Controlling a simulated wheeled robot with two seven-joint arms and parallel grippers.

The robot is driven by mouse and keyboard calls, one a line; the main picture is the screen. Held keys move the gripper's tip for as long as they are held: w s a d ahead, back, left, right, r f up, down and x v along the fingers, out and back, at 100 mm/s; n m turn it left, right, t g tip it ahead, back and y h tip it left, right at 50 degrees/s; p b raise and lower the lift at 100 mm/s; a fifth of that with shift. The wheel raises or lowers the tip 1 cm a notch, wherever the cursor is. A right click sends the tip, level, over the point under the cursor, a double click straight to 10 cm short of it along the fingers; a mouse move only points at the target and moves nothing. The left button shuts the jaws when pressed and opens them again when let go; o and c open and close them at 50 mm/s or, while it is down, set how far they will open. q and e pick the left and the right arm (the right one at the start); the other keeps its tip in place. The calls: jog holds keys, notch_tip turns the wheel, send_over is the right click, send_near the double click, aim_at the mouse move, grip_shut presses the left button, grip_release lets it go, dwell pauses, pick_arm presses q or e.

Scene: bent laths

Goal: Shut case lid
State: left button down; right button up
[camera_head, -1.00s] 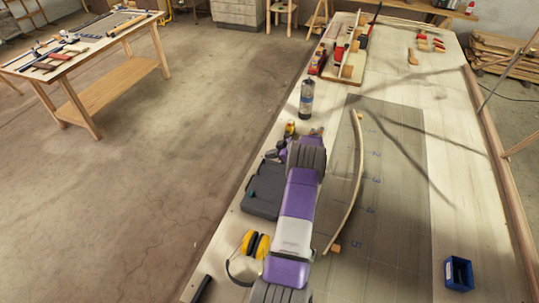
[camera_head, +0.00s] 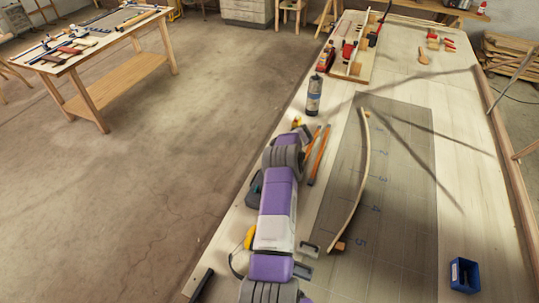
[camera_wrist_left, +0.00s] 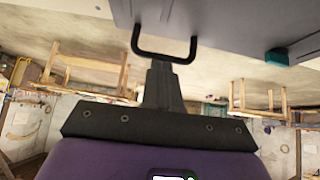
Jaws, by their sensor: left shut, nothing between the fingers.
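The dark grey case (camera_head: 254,192) lies at the left edge of the long bench in the head view, mostly hidden behind my left arm. In the left wrist view the case (camera_wrist_left: 230,22) fills the top of the picture, with a black handle (camera_wrist_left: 165,58) and a teal latch (camera_wrist_left: 278,56). My left gripper (camera_wrist_left: 164,66) is shut and empty, its tips close to the handle; I cannot tell whether they touch. In the head view the arm hides its fingertips. How far the lid is open cannot be told. My right gripper is not in view.
A bent lath (camera_head: 363,170) lies on a marked grey mat (camera_head: 400,200) right of my arm. Orange sticks (camera_head: 318,158), a bottle (camera_head: 314,95), yellow earmuffs (camera_head: 249,238) and a blue bin (camera_head: 463,274) are on the bench. The bench's right side is largely clear.

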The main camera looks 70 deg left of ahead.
pick_arm(q)
jog(key=shift+s+a+r+p, duration=0.2)
jog(key=shift+r+p, duration=0.1)
jog(key=shift+r, duration=0.25)
jog(key=s+a+r+p+v, duration=0.1)
jog(key=v, duration=1.1)
jog(key=shift+s+a+r, duration=0.2)
jog(key=shift+s+r, duration=0.15)
jog(key=shift+r, duration=0.1)
